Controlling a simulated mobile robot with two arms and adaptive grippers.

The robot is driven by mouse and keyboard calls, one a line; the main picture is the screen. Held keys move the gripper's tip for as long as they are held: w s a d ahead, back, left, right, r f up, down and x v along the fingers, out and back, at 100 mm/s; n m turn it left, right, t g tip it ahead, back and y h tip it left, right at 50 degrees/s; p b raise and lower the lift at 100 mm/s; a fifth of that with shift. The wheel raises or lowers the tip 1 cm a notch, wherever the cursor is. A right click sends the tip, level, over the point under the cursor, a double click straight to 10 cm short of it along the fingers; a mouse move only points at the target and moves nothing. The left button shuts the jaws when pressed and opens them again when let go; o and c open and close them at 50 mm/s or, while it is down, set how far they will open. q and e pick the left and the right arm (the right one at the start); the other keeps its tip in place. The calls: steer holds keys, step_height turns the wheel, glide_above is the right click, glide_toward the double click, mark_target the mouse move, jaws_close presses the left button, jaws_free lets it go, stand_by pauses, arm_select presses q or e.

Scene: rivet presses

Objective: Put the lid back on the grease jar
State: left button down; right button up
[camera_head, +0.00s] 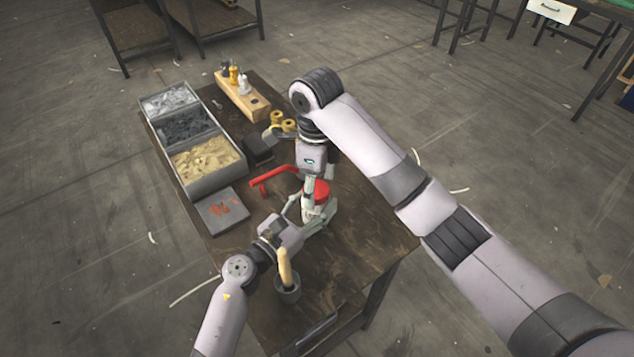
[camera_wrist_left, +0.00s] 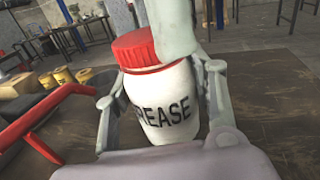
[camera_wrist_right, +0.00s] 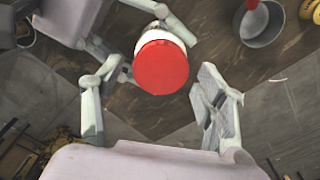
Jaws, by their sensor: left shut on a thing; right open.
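The white grease jar (camera_wrist_left: 165,100) stands upright on the wooden table, its lettering facing the left wrist camera. The red lid (camera_wrist_right: 162,68) sits on top of the jar; it also shows in the head view (camera_head: 321,190). In the left wrist view the lid (camera_wrist_left: 135,48) looks about level, but I cannot tell whether it is fully seated. My left gripper (camera_head: 312,212) is shut around the jar's body, low and from the side. My right gripper (camera_wrist_right: 160,72) is open above the jar, its fingers on either side of the lid with gaps visible.
A red-handled tool (camera_head: 270,179) lies close beside the jar. A dark cup (camera_head: 288,291) with a wooden-handled item stands near the front. A divided bin (camera_head: 207,186), a grey plate (camera_head: 221,210), yellow rolls (camera_head: 283,121) and a wooden block (camera_head: 243,96) occupy the left and back. The table's right side is clear.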

steer(key=shift+r, duration=2.2)
steer(key=shift+c, duration=0.3)
